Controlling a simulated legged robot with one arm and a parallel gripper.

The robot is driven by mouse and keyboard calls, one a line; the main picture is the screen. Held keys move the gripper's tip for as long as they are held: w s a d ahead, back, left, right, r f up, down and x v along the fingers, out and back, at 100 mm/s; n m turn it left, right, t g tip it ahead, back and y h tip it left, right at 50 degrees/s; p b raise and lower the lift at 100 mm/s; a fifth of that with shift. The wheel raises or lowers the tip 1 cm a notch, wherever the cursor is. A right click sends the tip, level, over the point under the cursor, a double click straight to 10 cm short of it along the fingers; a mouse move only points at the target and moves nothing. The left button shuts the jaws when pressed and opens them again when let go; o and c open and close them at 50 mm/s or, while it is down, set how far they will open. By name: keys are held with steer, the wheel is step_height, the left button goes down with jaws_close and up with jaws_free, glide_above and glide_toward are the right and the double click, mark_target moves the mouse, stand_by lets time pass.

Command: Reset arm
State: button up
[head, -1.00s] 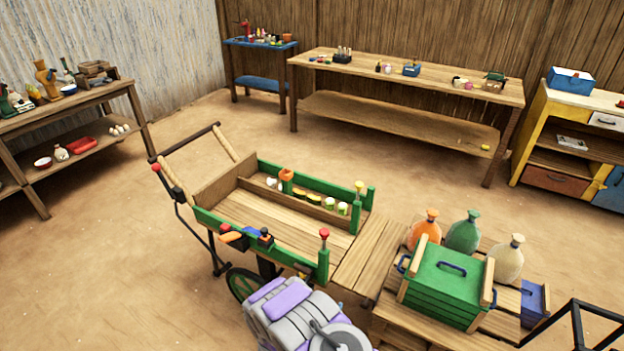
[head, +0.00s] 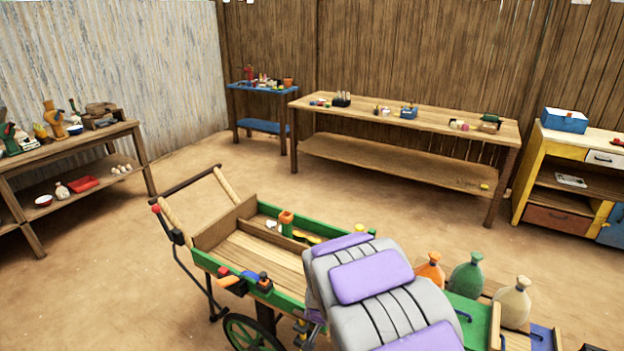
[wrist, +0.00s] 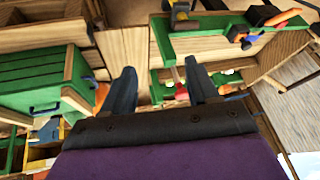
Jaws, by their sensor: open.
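My gripper (wrist: 161,82) shows in the wrist view with its two dark fingers spread apart and nothing between them. In the head view my grey and purple arm is raised and covers the right part of the green and wood cart (head: 262,262); the gripper itself is hidden there. In the wrist view the green lidded box (wrist: 40,82) lies to the left of the fingers. Part of the cart's green rail (wrist: 215,42) is to the right of and beyond them.
Orange (head: 429,272), green (head: 466,280) and cream (head: 515,304) sacks stand right of my arm. A long wooden table (head: 400,115), a blue stand (head: 262,92), a left shelf table (head: 85,150) and a yellow cabinet (head: 530,180) stand along the walls. The left floor is clear.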

steer(key=s+d+r+n+g+y, duration=0.1)
steer(key=s+d+r+n+g, duration=0.2)
steer(key=s+r, duration=1.1)
steer(key=s+d+r+g, duration=0.1)
steer(key=s+d, duration=0.1)
steer(key=s, duration=0.6)
steer(key=s+d+r+g, duration=0.2)
steer(key=s+d, duration=0.1)
steer(key=s, duration=0.6)
steer(key=s+d+r+g+h, duration=0.1)
steer(key=s+d, duration=0.2)
steer(key=s, duration=0.5)
steer(key=shift+s+r, duration=0.15)
steer(key=shift+r, duration=0.25)
steer(key=shift+d, duration=0.15)
